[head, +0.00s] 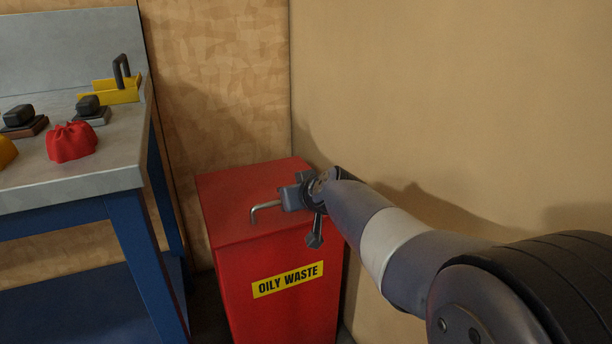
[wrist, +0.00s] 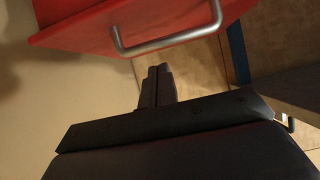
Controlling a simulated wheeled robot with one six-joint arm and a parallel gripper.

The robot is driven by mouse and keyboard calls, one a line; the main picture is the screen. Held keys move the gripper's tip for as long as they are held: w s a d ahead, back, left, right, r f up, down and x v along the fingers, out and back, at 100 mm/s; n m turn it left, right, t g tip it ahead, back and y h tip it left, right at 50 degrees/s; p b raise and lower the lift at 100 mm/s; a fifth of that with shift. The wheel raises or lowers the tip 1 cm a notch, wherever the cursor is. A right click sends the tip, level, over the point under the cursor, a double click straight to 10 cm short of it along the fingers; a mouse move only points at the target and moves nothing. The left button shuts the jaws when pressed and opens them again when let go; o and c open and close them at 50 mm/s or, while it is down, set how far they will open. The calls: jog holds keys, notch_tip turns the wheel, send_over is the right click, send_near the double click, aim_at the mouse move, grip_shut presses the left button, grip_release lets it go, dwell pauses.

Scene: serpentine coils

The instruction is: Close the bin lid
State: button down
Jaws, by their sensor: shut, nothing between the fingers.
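The red bin (head: 275,315) with a yellow "OILY WASTE" label stands in the corner. Its red lid (head: 235,190) lies flat across the top in the head view, with no clear gap at the front edge. A grey bar handle (head: 265,206) is on the lid. My gripper (head: 290,194) is over the right part of the lid, close beside the handle; I cannot tell if it touches. In the wrist view the shut, empty fingers (wrist: 158,72) point towards the wall, with the red lid (wrist: 90,28) and handle (wrist: 168,43) above them in the picture.
A workbench (head: 70,187) with blue legs stands left of the bin. Walls stand close behind and right of the bin. A narrow floor gap separates bench and bin.

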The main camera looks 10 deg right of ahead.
jog(key=shift+s+d+f+b, duration=0.1)
jog(key=shift+s+f+b, duration=0.15)
jog(key=shift+f, duration=1.1)
jog(key=shift+s+f+b, duration=0.15)
jog(key=shift+s+f, duration=0.1)
jog(key=shift+f, duration=1.05)
notch_tip(320, 180, up, 4)
jog(key=p, duration=0.4)
jog(key=b, duration=0.4)
send_near(298, 215)
jog(key=s+a+f, duration=0.2)
jog(key=s, duration=0.1)
jog(key=shift+s+d+f, duration=0.4)
jog(key=shift+s+f, duration=0.25)
jog(key=shift+s, duration=0.1)
